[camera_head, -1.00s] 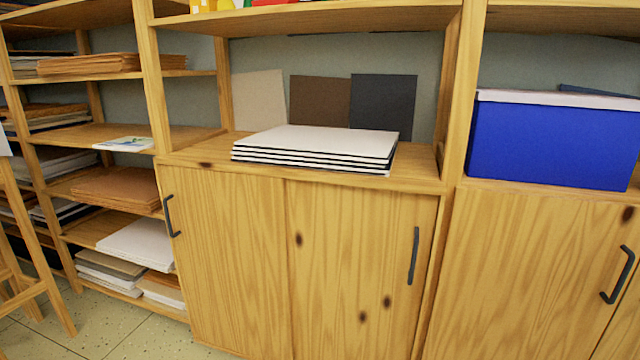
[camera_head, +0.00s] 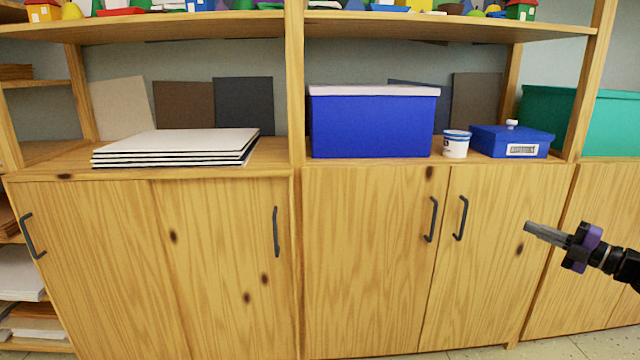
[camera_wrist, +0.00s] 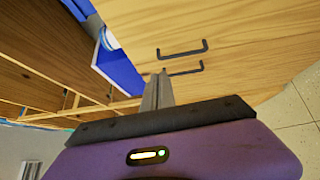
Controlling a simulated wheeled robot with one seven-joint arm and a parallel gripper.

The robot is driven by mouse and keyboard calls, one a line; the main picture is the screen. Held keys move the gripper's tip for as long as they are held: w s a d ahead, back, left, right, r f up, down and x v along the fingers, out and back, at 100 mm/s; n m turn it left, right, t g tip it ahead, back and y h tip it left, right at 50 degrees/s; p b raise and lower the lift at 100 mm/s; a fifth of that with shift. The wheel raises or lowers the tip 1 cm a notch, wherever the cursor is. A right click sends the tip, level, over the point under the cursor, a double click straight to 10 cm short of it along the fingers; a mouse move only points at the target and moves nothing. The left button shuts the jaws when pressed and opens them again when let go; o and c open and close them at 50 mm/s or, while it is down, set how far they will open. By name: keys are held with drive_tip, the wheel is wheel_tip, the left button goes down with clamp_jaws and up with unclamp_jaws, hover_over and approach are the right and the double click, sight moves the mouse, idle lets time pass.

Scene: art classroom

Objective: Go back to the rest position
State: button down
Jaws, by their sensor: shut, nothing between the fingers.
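My gripper (camera_head: 532,230) shows at the right edge of the head view, its fingers shut with nothing between them. It points left in front of the wooden cabinet doors (camera_head: 385,285). In the wrist view the shut fingers (camera_wrist: 158,85) stand in the middle, with two dark door handles (camera_wrist: 184,50) beyond them. My gripper appears apart from the doors and handles.
On the shelf top stand a stack of white boards (camera_head: 175,146), a large blue box (camera_head: 372,125), a white cup (camera_head: 456,145), a small blue lidded box (camera_head: 510,141) and a green box (camera_head: 555,112). Speckled floor shows at the bottom (camera_head: 550,347).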

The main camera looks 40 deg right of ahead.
wheel_tip(320, 180, up, 6)
drive_tip(key=w+m+t+h, duration=0.2)
drive_tip(key=w+t+h, duration=0.1)
drive_tip(key=w+a+f+m+t+h, duration=0.25)
drive_tip(key=w+a+m, duration=0.25)
drive_tip(key=a, duration=0.5)
drive_tip(key=s+a+f+m+g+h, duration=0.15)
drive_tip(key=a+f+m+h, duration=0.35)
drive_tip(key=a, duration=0.6)
drive_tip(key=a+f+m+g+h, duration=0.25)
drive_tip(key=a+f+m, duration=0.45)
drive_tip(key=a, duration=0.5)
drive_tip(key=s+a+f+m+g+y, duration=0.1)
drive_tip(key=s+a+f+m, duration=0.1)
drive_tip(key=s+a, duration=0.5)
drive_tip(key=s+a+f+m+g+y, duration=0.1)
drive_tip(key=s+a+f+m+y, duration=0.2)
drive_tip(key=a, duration=0.8)
drive_tip(key=s+a+f+n+g+y, duration=0.15)
drive_tip(key=s+a+y, duration=0.25)
drive_tip(key=s+a, duration=0.4)
drive_tip(key=s+a+n+g+y, duration=0.25)
drive_tip(key=s+a, duration=0.35)
drive_tip(key=s, duration=0.5)
wheel_tip(320, 180, up, 34)
drive_tip(key=n+y+p, duration=0.1)
drive_tip(key=p, duration=3.2)
